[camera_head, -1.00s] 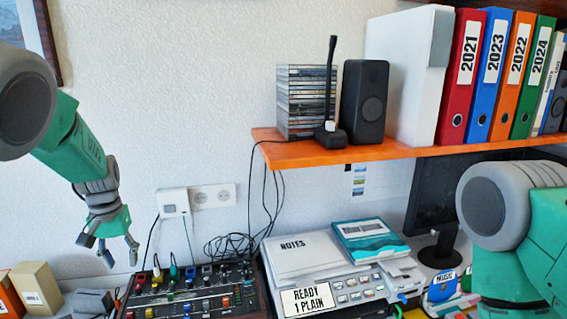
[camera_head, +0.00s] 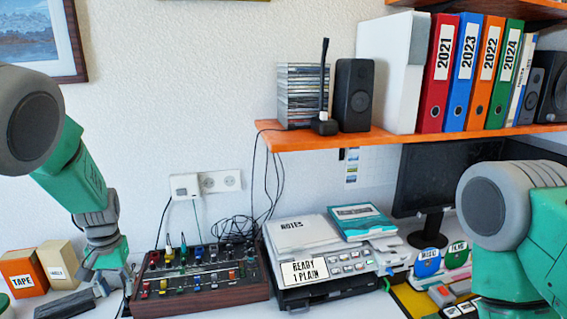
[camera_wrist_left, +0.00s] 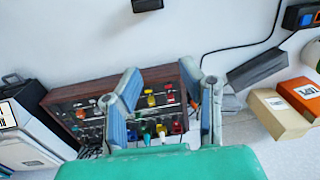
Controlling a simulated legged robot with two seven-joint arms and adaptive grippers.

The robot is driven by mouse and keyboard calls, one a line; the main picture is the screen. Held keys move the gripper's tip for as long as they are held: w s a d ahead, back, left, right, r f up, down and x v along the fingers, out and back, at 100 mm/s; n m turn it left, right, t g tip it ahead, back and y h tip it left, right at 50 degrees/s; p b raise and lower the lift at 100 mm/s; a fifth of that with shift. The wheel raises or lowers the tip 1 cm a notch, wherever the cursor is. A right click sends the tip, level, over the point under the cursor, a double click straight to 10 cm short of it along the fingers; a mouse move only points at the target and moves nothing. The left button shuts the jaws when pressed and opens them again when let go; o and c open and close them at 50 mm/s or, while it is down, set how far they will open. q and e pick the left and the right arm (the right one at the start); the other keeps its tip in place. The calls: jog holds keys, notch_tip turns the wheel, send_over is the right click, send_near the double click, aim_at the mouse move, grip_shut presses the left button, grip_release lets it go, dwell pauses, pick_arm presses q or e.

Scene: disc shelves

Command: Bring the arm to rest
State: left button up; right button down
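My left gripper (camera_head: 108,284) hangs down at the left of the head view, at the left end of a wood-sided mixer (camera_head: 195,309). In the left wrist view, the fingers of this gripper (camera_wrist_left: 160,85) are apart with nothing between them. The mixer (camera_wrist_left: 130,76) shows behind and between the fingers; whether they touch it I cannot tell. My right arm shows only as a grey and green link at the right edge of the head view. The right gripper is out of view.
An orange shelf (camera_head: 385,138) carries binders, a speaker (camera_head: 353,95) and disc cases. Below stand a device labelled "READY 1 PLAIN" (camera_head: 350,262) and a monitor (camera_head: 440,185). Boxes, one marked TAPE (camera_head: 22,275), stand left of the gripper. Cables hang by the wall socket (camera_head: 222,181).

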pick_arm(q)
jog(key=shift+m+g+y, duration=0.3)
jog(key=shift+m+y, duration=0.1)
jog(key=shift+y, duration=0.1)
jog(key=s+f, duration=0.5)
jog(key=s, duration=0.1)
jog(key=s+f, duration=0.5)
jog(key=s, duration=0.2)
jog(key=s+f, duration=0.6)
jog(key=shift+s+d, duration=0.15)
jog(key=shift+d, duration=0.25)
jog(key=s+d+f+m+h, duration=0.1)
jog(key=s+d, duration=0.3)
jog(key=s, duration=0.5)
jog(key=s+d+f+h, duration=0.1)
jog(key=s+d, duration=0.2)
jog(key=s, duration=0.7)
notch_tip(320, 180, down, 9)
jog(key=w+d+m+t+b, duration=0.1)
jog(key=w+d+b, duration=0.1)
jog(key=b, duration=0.8)
jog(key=shift+m, duration=0.3)
